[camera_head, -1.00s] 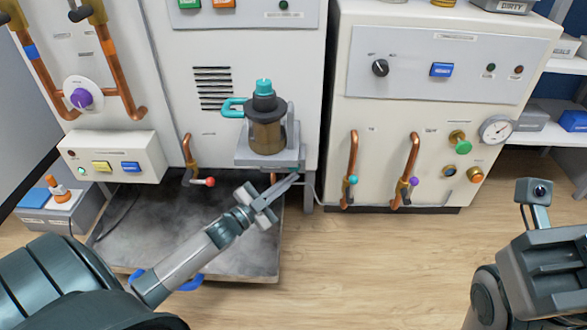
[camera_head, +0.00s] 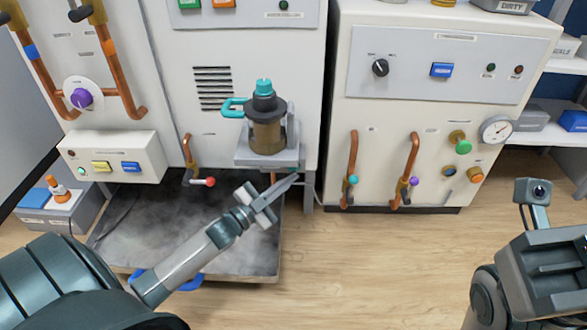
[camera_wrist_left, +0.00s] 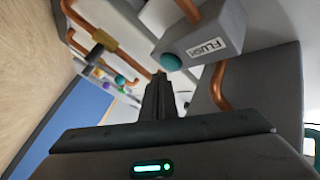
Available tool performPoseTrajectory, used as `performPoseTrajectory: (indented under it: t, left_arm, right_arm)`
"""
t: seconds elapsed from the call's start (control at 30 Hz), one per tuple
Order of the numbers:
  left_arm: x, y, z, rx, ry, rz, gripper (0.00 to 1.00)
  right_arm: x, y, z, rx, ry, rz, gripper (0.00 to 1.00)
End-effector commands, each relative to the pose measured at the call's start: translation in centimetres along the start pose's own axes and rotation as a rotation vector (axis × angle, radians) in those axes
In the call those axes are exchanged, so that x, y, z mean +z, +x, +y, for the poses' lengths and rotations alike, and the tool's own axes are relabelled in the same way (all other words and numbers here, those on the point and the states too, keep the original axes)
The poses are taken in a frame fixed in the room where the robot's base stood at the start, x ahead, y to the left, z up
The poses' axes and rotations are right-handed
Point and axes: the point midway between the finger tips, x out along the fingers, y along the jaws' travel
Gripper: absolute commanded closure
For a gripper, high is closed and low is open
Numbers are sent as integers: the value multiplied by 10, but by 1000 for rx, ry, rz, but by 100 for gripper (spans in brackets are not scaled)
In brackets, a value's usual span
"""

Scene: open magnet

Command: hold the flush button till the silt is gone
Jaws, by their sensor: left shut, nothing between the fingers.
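A filter pot with a teal handle and cap and a brown see-through bowl (camera_head: 267,136) stands on a grey bracket (camera_head: 262,158) on the left cabinet. Brown colour shows in the bowl; I cannot make out separate silt. The round teal flush button (camera_wrist_left: 171,62) sits on the FLUSH-labelled grey block in the left wrist view. My left gripper (camera_head: 296,178) is shut and empty, its tips just under the bracket's front right corner. In the wrist view its tips (camera_wrist_left: 158,76) are right beside the button; I cannot tell whether they touch. My right gripper (camera_head: 550,265) is at the right edge, its fingers unclear.
A copper pipe with a red-tipped valve (camera_head: 208,182) is left of the bracket. The right cabinet (camera_head: 385,120) has copper pipes, a gauge (camera_head: 496,129) and knobs. A grey floor tray (camera_head: 130,235) lies under my left arm. The wooden floor (camera_head: 370,260) between my arms is clear.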

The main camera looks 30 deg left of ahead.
Motion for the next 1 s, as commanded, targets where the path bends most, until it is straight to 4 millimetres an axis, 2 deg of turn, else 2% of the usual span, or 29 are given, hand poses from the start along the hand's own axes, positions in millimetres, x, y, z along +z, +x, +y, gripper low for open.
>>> performPoseTrajectory:
  t: [1.0]
  left_arm:
    - [4,6,-5,0,0,0,100]
  right_arm:
    - [1,4,1,0,-2,0,69]
